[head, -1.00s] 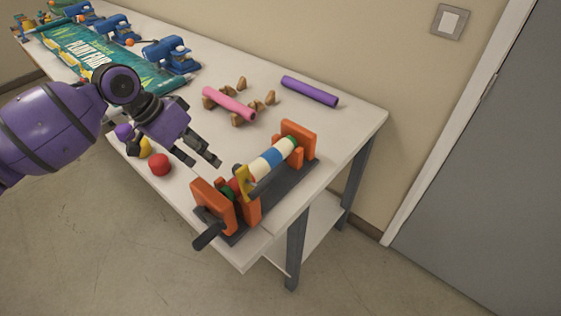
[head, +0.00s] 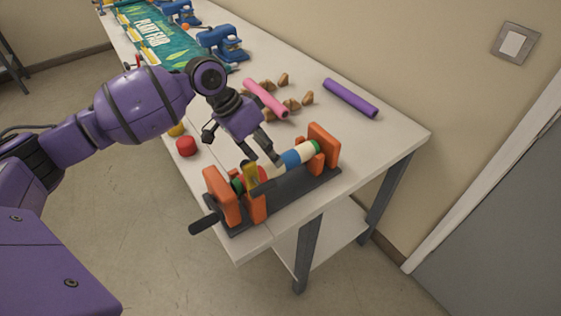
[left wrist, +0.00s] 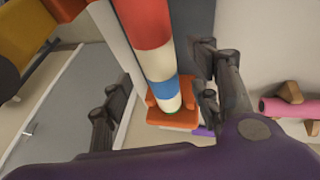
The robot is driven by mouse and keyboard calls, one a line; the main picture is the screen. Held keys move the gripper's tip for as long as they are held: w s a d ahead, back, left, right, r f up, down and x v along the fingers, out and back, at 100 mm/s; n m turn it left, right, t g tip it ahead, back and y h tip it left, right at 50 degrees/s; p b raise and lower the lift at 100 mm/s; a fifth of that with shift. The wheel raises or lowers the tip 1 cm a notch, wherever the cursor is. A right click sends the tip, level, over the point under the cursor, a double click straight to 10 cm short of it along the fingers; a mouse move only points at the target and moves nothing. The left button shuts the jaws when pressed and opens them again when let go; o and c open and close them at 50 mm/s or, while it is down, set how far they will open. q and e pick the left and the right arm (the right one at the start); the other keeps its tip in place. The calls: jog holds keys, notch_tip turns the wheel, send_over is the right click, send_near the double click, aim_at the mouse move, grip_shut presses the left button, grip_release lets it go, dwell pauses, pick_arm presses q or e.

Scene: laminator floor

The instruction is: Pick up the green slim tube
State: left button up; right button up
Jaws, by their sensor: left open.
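I cannot make out a separate green slim tube in either view. A striped roller (head: 291,158) in red, white and blue, with green near its ends, lies in a laminator with orange end blocks (head: 323,143). My left gripper (head: 262,156) is open over the roller's near half. In the left wrist view the striped roller (left wrist: 155,55) shows between the two spread fingers of my left gripper (left wrist: 160,105); I cannot tell whether they touch it. A pink tube (head: 265,97) rests on brown supports and a purple tube (head: 350,98) lies near the wall. My right gripper is not in view.
The laminator's dark crank handle (head: 205,222) sticks out past the white table's (head: 385,140) near edge. A red ball (head: 186,146) lies at the left edge. Blue devices (head: 222,42) and a green banner (head: 160,40) fill the far end. The table's right corner is clear.

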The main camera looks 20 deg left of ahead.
pick_arm(q)
jog(key=x, duration=0.4)
jog(key=shift+d+f, duration=0.25)
jog(key=c, duration=1.4)
jog(key=shift+r, duration=0.2)
